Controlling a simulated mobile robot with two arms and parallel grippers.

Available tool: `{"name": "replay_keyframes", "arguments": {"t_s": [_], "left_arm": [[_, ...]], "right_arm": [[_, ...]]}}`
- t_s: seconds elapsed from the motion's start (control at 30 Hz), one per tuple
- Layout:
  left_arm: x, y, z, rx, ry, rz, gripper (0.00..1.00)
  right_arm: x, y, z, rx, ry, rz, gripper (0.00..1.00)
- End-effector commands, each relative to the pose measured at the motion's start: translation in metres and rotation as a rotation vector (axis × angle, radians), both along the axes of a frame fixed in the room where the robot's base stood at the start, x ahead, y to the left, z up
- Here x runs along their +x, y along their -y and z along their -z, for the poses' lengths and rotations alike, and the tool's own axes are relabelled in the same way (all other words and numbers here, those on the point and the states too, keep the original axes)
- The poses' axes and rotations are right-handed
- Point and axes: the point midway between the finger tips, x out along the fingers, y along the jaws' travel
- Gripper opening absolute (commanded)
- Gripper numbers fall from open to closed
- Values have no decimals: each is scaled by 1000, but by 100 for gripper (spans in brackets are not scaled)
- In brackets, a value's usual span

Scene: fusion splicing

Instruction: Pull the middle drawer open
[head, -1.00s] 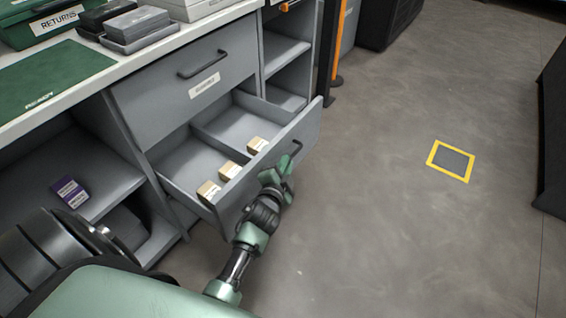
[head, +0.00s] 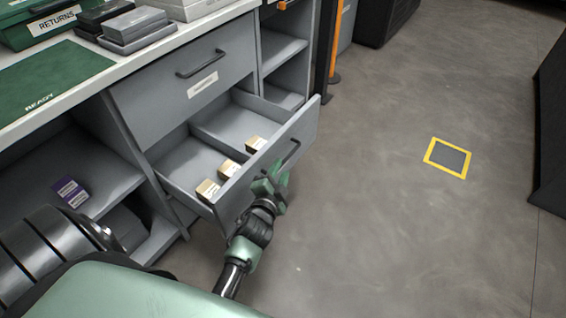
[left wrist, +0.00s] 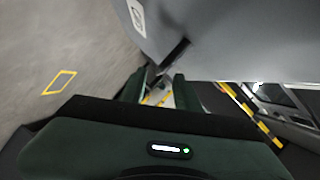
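The grey middle drawer (head: 245,178) stands pulled well out of the cabinet, below a shut upper drawer (head: 185,85). Several small tan boxes lie inside it along its front panel. Its dark bar handle (head: 289,156) is on the front face and is bare in the head view. My left gripper (head: 273,181) is just below and in front of the handle, apart from it. In the left wrist view my left gripper (left wrist: 160,90) has its two green fingers spread with a gap between them, and the dark handle (left wrist: 173,54) lies just beyond the fingertips. My right gripper is not in view.
The counter (head: 120,78) above holds a green mat, grey trays and a green returns box. Open shelves (head: 280,50) flank the drawers. A yellow-bordered floor mark (head: 447,158) lies to the right. The floor in front of the drawer is clear.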

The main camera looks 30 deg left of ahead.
Motion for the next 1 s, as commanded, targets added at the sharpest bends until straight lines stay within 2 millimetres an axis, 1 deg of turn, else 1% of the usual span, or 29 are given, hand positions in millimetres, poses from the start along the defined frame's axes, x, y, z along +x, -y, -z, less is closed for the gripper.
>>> {"name": "replay_keyframes", "arguments": {"t_s": [0.03,0.1,0.23,0.37,0.83,0.93,1.0], "left_arm": [[-10,2,-3,-2,-2,-1,32],[-19,5,-5,-1,-3,-1,32],[-30,8,-7,0,-2,-1,32],[-32,8,-8,0,0,-1,32],[-32,8,-7,-2,-2,-2,32],[-37,4,-7,-29,-20,-23,32],[-44,-2,-8,-74,-49,-54,32]], "right_arm": [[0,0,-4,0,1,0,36],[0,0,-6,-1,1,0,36],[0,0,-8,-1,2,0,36],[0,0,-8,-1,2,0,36],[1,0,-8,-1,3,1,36],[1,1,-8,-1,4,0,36],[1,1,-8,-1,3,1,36]]}}
